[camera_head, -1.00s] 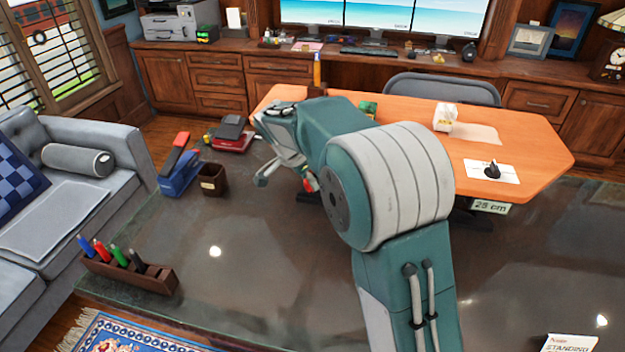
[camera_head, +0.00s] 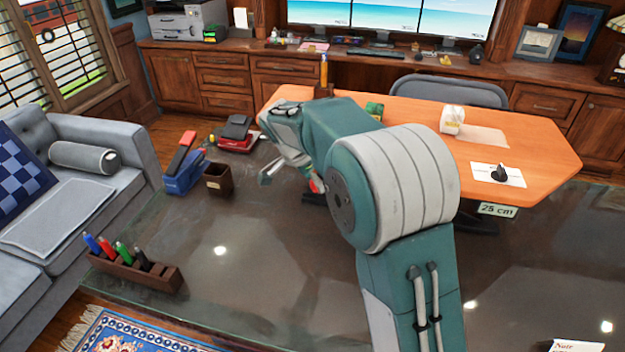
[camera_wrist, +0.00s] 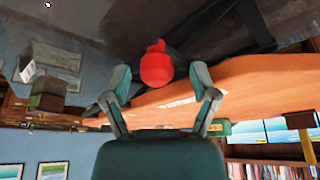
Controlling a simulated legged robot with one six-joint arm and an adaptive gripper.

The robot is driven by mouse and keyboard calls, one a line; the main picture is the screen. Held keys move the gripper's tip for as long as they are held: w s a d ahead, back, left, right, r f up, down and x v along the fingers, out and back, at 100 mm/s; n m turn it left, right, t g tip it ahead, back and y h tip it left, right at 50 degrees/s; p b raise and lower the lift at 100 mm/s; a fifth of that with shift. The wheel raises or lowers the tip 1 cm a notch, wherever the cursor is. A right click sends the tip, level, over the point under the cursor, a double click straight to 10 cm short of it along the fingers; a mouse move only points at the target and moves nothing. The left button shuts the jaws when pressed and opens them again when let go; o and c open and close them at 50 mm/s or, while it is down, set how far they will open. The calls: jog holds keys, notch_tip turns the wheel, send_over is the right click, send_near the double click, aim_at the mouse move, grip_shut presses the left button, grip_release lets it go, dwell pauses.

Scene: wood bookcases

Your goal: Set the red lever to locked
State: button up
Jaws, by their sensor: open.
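In the wrist view a rounded red lever knob (camera_wrist: 156,66) lies between the two open fingertips of my gripper (camera_wrist: 160,90). I cannot tell whether the fingers touch it. Its base and its locked or unlocked marking are not visible. In the head view a small patch of red (camera_head: 317,185) shows beside my gripper (camera_head: 285,177), near the left end of the orange desk (camera_head: 540,165); my arm hides most of this area. My gripper is open and empty.
A blue device with a red arm (camera_head: 183,165), a brown cup (camera_head: 218,180) and a pen holder (camera_head: 135,270) stand on the dark glossy surface (camera_head: 260,290). A "25 cm" label (camera_head: 497,210) hangs at the desk's front edge. A grey sofa (camera_head: 80,180) is at left.

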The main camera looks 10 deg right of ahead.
jog(key=v, duration=1.2)
jog(key=shift+a, duration=0.25)
jog(key=shift+f, duration=0.15)
jog(key=s+d+r+n+y, duration=0.1)
jog(key=s+d+r+n, duration=0.35)
jog(key=s, duration=0.45)
jog(key=s+d+f+n+t+y, duration=0.1)
jog(key=s+d+f+n, duration=0.1)
jog(key=s, duration=0.5)
jog(key=s+d+f+n+t+y, duration=0.1)
jog(key=s+d+f+n, duration=0.1)
jog(key=s+n, duration=0.2)
jog(key=s+d+f+n+t+y, duration=0.1)
jog(key=s+d+f+n+t, duration=0.1)
jog(key=s, duration=0.9)
jog(key=shift+f+n, duration=0.45)
jog(key=shift+n, duration=0.1)
jog(key=shift+w, duration=0.1)
